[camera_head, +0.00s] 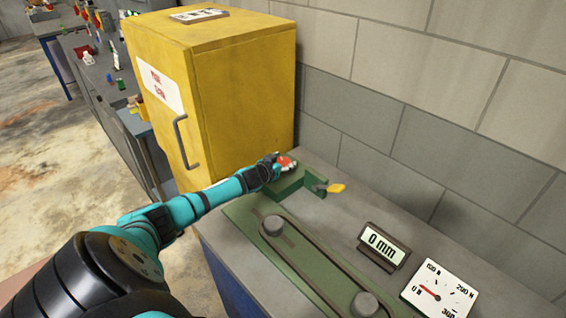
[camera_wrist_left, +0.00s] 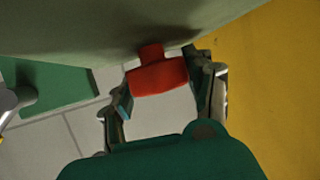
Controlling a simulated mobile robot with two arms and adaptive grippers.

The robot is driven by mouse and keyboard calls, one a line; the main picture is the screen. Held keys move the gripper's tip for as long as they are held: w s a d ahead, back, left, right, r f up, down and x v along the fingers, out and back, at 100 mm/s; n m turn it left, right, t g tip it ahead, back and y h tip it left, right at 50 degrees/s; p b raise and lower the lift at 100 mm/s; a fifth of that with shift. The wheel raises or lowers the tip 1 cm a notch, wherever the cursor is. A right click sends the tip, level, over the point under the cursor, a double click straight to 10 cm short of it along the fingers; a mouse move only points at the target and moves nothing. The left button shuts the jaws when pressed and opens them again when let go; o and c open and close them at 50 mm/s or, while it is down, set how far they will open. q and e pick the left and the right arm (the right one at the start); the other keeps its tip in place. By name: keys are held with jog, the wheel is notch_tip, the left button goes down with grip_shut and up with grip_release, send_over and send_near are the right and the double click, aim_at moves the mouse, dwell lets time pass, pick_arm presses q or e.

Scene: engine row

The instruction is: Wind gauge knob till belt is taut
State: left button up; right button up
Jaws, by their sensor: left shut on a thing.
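The red knob (camera_head: 286,162) is at the far end of a green block (camera_head: 290,182) on the grey bench. My left gripper (camera_head: 277,163) is at it. In the left wrist view the red knob (camera_wrist_left: 158,78) sits between the fingers of my left gripper (camera_wrist_left: 163,88), shut on it. The dark belt (camera_head: 318,270) loops around two grey pulleys, a far one (camera_head: 273,226) and a near one (camera_head: 364,304), on a green plate. A dial gauge (camera_head: 440,287) has its red needle toward the left, near its lowest mark. My right gripper is out of view.
A small display (camera_head: 383,246) reads 0 mm. A yellow-tipped pointer (camera_head: 336,188) sticks out beside the block. A tall yellow cabinet (camera_head: 240,90) stands close behind my left gripper. A block wall (camera_head: 400,140) bounds the right side.

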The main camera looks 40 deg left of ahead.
aim_at(283, 161)
pick_arm(q)
jog(key=shift+a+r+m+t+h, duration=0.1)
jog(key=shift+a+m+t+h, duration=0.15)
jog(key=shift+m+h, duration=0.7)
jog(key=shift+m+h+b, duration=0.65)
jog(key=shift+h+b, duration=0.1)
jog(key=shift+b, duration=0.1)
jog(key=m+h+b, duration=0.2)
jog(key=b, duration=0.2)
jog(key=m+g+h+b, duration=0.1)
jog(key=m+h+b, duration=0.1)
jog(key=b, duration=0.2)
jog(key=m+g+h+b, duration=0.1)
jog(key=m+h+b, duration=0.1)
jog(key=h+b, duration=0.1)
jog(key=shift+d+f+b, duration=0.15)
jog(key=shift+f+b, duration=0.1)
jog(key=shift+b, duration=0.6)
jog(key=shift+r+m+g+h+b, duration=0.15)
jog(key=shift+m+g+h+b, duration=0.25)
jog(key=shift+b, duration=0.3)
jog(key=shift+r, duration=0.1)
jog(key=o, duration=1.2)
jog(key=shift+c, duration=0.2)
notch_tip(283, 161, up, 10)
